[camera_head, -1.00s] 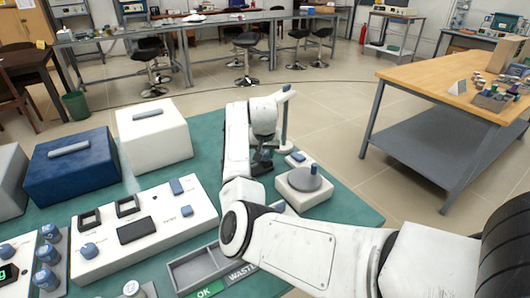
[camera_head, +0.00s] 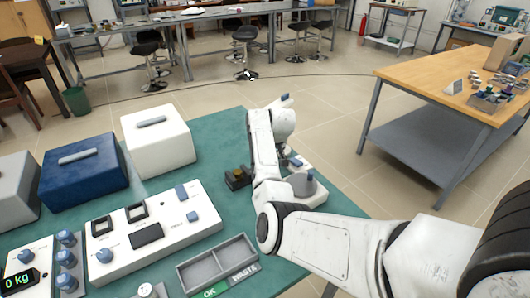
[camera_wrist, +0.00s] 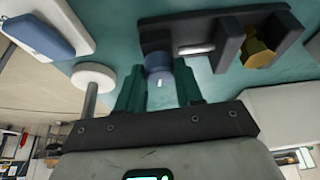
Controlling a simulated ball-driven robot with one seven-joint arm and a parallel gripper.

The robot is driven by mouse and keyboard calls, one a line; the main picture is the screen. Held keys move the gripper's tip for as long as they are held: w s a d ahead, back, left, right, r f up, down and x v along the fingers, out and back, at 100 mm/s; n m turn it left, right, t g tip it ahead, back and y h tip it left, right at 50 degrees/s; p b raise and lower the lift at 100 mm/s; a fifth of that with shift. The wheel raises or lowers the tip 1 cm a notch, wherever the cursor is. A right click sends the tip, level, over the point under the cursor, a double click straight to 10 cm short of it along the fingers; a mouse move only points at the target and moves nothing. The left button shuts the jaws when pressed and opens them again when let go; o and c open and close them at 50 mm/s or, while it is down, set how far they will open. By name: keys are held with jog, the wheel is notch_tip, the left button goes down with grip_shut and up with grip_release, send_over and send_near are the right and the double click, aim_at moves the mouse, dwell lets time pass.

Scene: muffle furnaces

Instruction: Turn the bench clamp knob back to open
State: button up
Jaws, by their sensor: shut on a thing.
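The bench clamp (camera_wrist: 223,40) is a dark bracket with a brass-coloured piece (camera_wrist: 258,52) in its gap. In the head view the clamp (camera_head: 237,178) stands on the green bench mat just left of my arm. Its blue knob (camera_wrist: 160,80), with a white mark, sits between the two green fingers of my gripper (camera_wrist: 160,88) in the wrist view. My gripper is shut on the knob. In the head view my arm hides the gripper and the knob.
A round grey plate on a pale base (camera_head: 303,186) stands close right of my arm. A control panel (camera_head: 150,226), a grey divided tray (camera_head: 218,262), and white (camera_head: 158,142) and blue (camera_head: 84,172) boxes are on the bench. Bare mat lies behind the clamp.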

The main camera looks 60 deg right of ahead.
jog(key=n, duration=0.1)
jog(key=n+y, duration=0.1)
jog(key=n, duration=0.1)
jog(key=shift+s+d+r+t+p, duration=0.1)
jog(key=shift+d+t+p, duration=0.05)
jog(key=shift+t+p, duration=0.2)
jog(key=n+y, duration=0.1)
jog(key=n, duration=0.1)
jog(key=shift+n, duration=0.3)
jog(key=n+b, duration=0.1)
jog(key=n+y+b, duration=0.1)
jog(key=n, duration=0.1)
jog(key=shift+d+f, duration=0.15)
jog(key=shift+f, duration=0.05)
jog(key=shift+r+n+y+b, duration=0.1)
jog(key=shift+n+y+b, duration=0.55)
jog(key=shift+n, duration=0.65)
jog(key=o, duration=1)
jog(key=shift+o, duration=0.2)
